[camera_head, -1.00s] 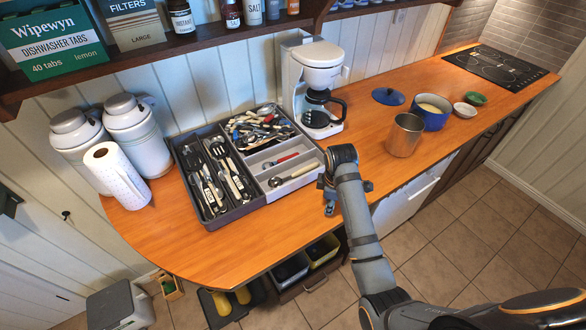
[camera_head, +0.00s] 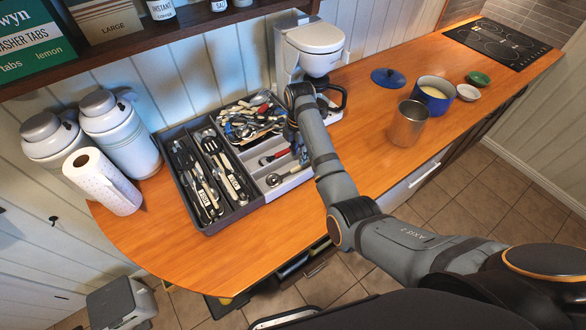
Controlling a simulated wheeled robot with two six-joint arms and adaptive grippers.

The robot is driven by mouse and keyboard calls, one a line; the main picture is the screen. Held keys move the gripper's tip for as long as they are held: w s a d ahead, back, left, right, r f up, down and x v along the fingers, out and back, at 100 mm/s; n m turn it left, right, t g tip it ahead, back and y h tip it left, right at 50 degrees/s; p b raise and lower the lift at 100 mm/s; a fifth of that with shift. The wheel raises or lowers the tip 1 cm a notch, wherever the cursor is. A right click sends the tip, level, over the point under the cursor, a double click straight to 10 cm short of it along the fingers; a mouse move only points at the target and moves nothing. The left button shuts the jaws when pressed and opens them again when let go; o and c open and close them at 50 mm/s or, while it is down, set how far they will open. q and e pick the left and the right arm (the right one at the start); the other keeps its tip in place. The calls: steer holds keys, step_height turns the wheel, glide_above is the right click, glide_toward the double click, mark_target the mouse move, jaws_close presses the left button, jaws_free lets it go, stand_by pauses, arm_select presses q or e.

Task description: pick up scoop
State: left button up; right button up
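The utensil tray (camera_head: 240,214) lies on the wooden counter, with dark compartments on the left and light grey ones on the right. What looks like the scoop (camera_head: 273,180), a metal tool with a round bowl, lies in the front right grey compartment. Its bowl is at the left and its handle runs right toward my arm. My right gripper (camera_head: 294,148) points down over the tray's right side, close to the handle end. My own arm partly hides its fingers, so I cannot tell whether they are open or touching anything. My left gripper is out of view.
A red-handled utensil (camera_head: 273,157) lies in the compartment behind. A coffee maker (camera_head: 316,48) stands close behind my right gripper. A metal pot (camera_head: 408,124) and blue pot (camera_head: 434,95) stand to the right. The counter front (camera_head: 200,260) is clear.

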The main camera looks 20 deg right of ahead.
mark_target(294, 170)
steer(key=shift+s+d+f+p, duration=0.1)
steer(key=shift+d+f+p, duration=0.05)
steer(key=shift+f+p, duration=0.75)
steer(key=f, duration=0.2)
steer(key=shift+s+d+f, duration=0.1)
steer(key=shift+s+f, duration=0.1)
steer(key=shift+f, duration=0.35)
steer(key=shift+w+f, duration=0.1)
steer(key=shift+w, duration=0.05)
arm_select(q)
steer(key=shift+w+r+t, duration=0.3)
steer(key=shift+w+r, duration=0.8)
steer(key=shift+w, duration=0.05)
arm_select(e)
jaws_close()
